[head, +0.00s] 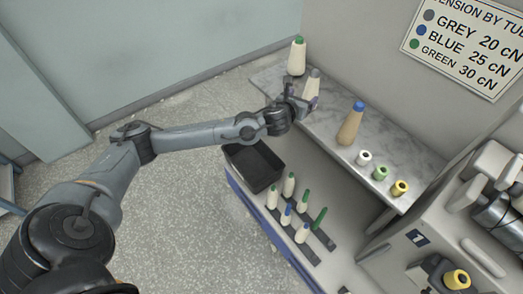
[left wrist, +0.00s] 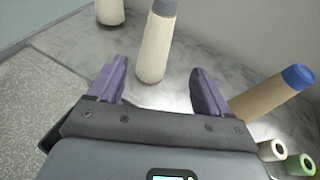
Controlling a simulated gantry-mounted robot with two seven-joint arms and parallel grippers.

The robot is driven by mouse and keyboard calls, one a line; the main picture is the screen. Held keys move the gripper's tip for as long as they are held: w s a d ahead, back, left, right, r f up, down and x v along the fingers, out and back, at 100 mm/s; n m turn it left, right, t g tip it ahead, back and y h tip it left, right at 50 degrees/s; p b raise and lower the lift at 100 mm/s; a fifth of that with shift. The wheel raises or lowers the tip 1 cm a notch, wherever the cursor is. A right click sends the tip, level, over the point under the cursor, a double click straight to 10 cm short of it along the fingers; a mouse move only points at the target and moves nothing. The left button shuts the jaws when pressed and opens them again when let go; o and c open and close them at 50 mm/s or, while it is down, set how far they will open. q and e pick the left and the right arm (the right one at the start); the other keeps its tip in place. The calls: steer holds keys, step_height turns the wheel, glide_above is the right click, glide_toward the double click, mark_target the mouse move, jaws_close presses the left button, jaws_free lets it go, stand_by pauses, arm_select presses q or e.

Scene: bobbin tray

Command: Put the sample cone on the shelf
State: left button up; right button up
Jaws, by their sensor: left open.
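A cream cone with a grey top (head: 313,85) stands on the marble-look shelf (head: 345,170). It also shows in the left wrist view (left wrist: 156,48), upright and just beyond my fingers. My left gripper (head: 301,98) is open, its two purple fingers spread in the left wrist view (left wrist: 158,72). The grey-topped cone stands between the finger lines, with visible gaps to both. Beside it on the shelf are a cream cone with a green top (head: 297,58) and a tan cone with a blue top (head: 350,124). I cannot tell by marking which cone is the sample.
Small white (head: 364,157), green (head: 380,173) and yellow (head: 400,188) spools line the shelf's near right. Below are a black bin (head: 252,163) and several thin cones on dark strips (head: 322,238). A wall sign (head: 470,45) hangs behind. A grey machine (head: 440,235) stands at right.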

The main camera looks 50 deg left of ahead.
arm_select(q)
steer(key=s+d+f+n+g+h, duration=0.4)
steer(key=s+d+f+n, duration=0.85)
steer(key=d, duration=0.55)
steer(key=s+d+f+n+g, duration=0.1)
steer(key=s+f+n+g, duration=0.1)
steer(key=s+n, duration=0.6)
steer(key=s+d+f+n+g+h, duration=0.1)
steer(key=s+f+n+g, duration=0.2)
steer(key=s+n, duration=0.6)
steer(key=s, duration=0.8)
steer(key=shift+s+d+g, duration=0.15)
steer(key=shift+d+g, duration=0.15)
steer(key=shift+g, duration=0.1)
step_height(320, 180, up, 38)
steer(key=p, duration=3.7)
steer(key=shift+f, duration=0.2)
